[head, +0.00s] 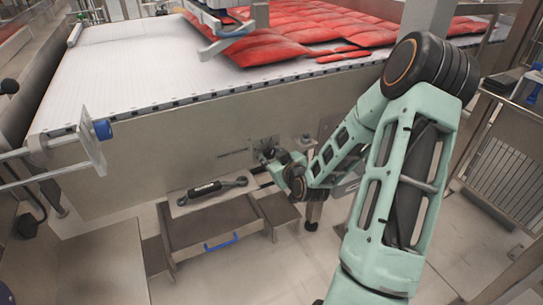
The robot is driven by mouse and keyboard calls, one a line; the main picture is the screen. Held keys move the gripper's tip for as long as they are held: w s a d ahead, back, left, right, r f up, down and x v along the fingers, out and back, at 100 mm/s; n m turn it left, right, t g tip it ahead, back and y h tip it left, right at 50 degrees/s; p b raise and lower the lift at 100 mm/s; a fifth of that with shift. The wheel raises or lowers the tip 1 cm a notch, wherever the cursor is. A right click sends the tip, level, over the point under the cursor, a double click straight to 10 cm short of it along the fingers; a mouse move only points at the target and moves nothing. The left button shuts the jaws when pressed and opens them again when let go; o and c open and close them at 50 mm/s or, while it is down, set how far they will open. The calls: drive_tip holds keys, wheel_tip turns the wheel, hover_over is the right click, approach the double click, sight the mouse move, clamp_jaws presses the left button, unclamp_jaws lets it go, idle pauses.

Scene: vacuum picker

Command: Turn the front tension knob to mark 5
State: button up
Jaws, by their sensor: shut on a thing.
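The front panel (170,158) of the conveyor carries a small dark square plate (266,141) below the belt edge. My gripper (266,156) is at this plate, reaching in from the right, and is shut on the front tension knob there. The knob itself is small and mostly hidden by my fingers. Dark lettering (234,153) stands on the panel just left of the plate. The scale marks are too small to read, so I cannot tell which mark the knob points to.
A blue knob (103,129) sits at the belt's left end. Red packs (262,47) lie on the white belt (135,70).

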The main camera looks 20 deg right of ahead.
drive_tip(key=m+y+p, duration=0.1)
drive_tip(key=m+p, duration=0.1)
drive_tip(key=shift+d+r+y+p, duration=0.1)
drive_tip(key=shift+r+y+p, duration=0.05)
drive_tip(key=shift+y+p, duration=0.15)
drive_tip(key=shift+m+y+p, duration=0.5)
drive_tip(key=shift+m+p, duration=0.5)
drive_tip(key=shift+p, duration=0.15)
drive_tip(key=shift+d+f+m+y+p, duration=0.1)
drive_tip(key=shift+f+m+y+p, duration=0.1)
drive_tip(key=shift+m+y+p, duration=0.95)
drive_tip(key=shift+m, duration=0.25)
drive_tip(key=o, duration=1.2)
drive_tip(key=shift+c, duration=0.2)
